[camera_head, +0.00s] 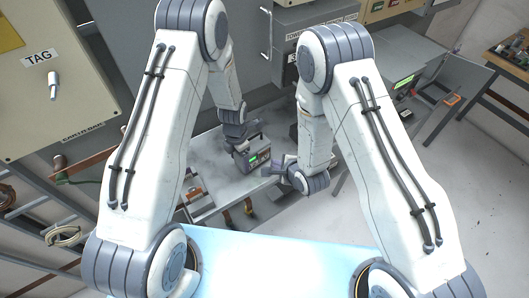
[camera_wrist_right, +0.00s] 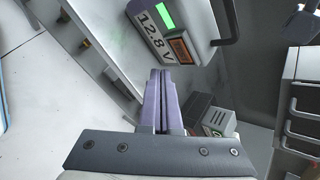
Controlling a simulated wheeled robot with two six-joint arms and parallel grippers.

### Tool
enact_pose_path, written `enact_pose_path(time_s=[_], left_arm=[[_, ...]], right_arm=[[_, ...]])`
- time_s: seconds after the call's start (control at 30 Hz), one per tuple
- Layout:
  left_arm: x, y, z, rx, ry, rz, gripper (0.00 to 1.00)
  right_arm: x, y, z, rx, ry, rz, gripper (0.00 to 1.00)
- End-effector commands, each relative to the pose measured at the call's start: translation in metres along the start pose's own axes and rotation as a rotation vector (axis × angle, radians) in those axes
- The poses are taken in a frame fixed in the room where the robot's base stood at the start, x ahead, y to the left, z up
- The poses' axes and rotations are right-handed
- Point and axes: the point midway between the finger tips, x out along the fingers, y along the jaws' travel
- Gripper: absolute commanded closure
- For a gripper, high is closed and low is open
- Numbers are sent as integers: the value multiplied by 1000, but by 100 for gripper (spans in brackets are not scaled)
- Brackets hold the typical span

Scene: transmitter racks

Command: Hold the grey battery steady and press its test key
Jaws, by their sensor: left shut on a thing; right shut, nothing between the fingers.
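The grey battery (camera_head: 255,155) stands on the grey bench in the head view, with a small green display on its face. The right wrist view shows this battery (camera_wrist_right: 205,22) close up, with a lit green display, a "12.8 V" label, an orange key (camera_wrist_right: 186,49) and a dark handle. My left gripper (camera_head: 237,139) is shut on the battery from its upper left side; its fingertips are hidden. My right gripper (camera_head: 270,170) is shut and empty just right of the battery. In the wrist view its fingertips (camera_wrist_right: 160,72) appear just short of the key; contact is not visible.
A second box with a green mark (camera_wrist_right: 218,121) shows right of my fingers in the wrist view. Grey cabinets stand behind; another bench (camera_head: 425,100) is at the right.

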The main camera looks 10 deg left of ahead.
Motion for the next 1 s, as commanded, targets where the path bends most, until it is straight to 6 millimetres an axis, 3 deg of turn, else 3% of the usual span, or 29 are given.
enact_pose_path(time_s=[0.3,1.0], left_arm=[[0,1,0,-2,-2,1,100],[-1,1,1,-2,-2,2,100]], right_arm=[[-19,14,-14,1,0,1,100],[-20,15,-14,0,-1,1,100]])
